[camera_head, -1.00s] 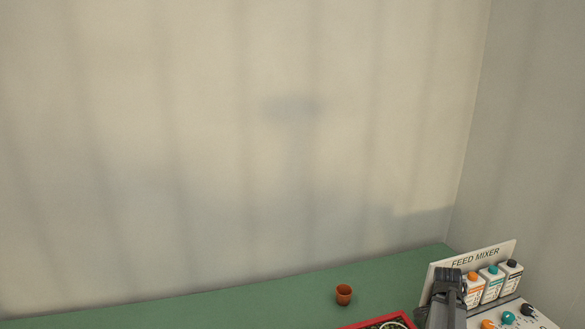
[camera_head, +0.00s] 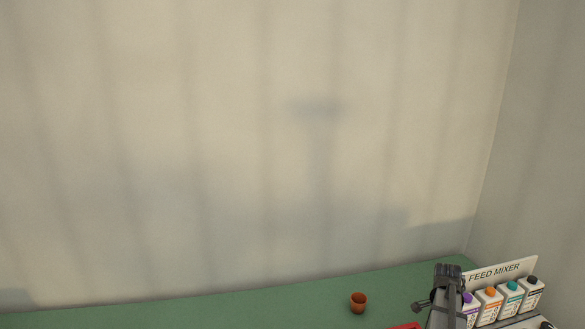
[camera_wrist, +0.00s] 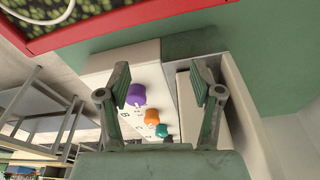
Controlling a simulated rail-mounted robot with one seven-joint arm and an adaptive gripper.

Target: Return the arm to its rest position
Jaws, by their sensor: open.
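In the head view my arm's end (camera_head: 448,275) shows at the lower right, in front of the left part of the feed mixer sign. The fingertips cannot be made out clearly there.
The feed mixer sign (camera_head: 497,272) stands behind several bottles (camera_head: 508,298) at the right. A small terracotta pot (camera_head: 358,302) stands on the green bench (camera_head: 250,312). A red tray rim (camera_head: 406,326) shows at the lower edge. Its red edge also crosses the top of the wrist view (camera_wrist: 120,22). Walls close the back and right.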

